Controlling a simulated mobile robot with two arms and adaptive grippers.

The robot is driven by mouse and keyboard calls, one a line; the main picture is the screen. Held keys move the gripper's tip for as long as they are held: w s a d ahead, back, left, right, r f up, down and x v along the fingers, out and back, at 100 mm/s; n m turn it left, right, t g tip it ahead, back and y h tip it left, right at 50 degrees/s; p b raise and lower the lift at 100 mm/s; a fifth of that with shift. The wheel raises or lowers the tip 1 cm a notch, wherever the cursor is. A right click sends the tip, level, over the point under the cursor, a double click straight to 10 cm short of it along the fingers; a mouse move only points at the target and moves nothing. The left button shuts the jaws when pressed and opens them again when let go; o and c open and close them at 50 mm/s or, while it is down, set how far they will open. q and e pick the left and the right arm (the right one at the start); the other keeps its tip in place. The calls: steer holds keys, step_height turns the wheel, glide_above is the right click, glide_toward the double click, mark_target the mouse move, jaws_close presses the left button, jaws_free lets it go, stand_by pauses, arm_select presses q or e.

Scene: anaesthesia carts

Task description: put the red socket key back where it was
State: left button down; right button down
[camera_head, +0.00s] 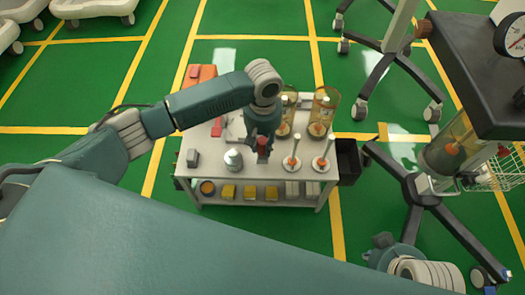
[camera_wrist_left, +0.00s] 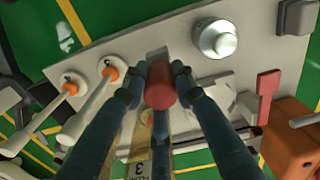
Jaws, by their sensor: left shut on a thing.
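My left gripper (camera_head: 263,146) is over the front part of the white cart top (camera_head: 214,160). In the left wrist view its fingers (camera_wrist_left: 158,86) are shut on a red cylindrical piece, which I take for the red socket key (camera_wrist_left: 159,92). Its lower end is hidden, so I cannot tell if it touches the cart.
A silver round pot (camera_head: 233,160) stands left of the gripper; two white posts with orange bases (camera_head: 291,163) stand right. Amber cylinders (camera_head: 324,110) are behind, an orange box (camera_head: 201,76) back left. A black bin (camera_head: 348,160) hangs at the right. A wheeled stand (camera_head: 422,190) is farther right.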

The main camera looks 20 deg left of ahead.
mark_target(263, 150)
arm_select(q)
step_height(263, 150, down, 3)
steer(key=shift+r+b, duration=0.1)
steer(key=shift+b, duration=0.2)
steer(key=shift+f, duration=0.2)
steer(key=c, duration=1.4)
jaws_free()
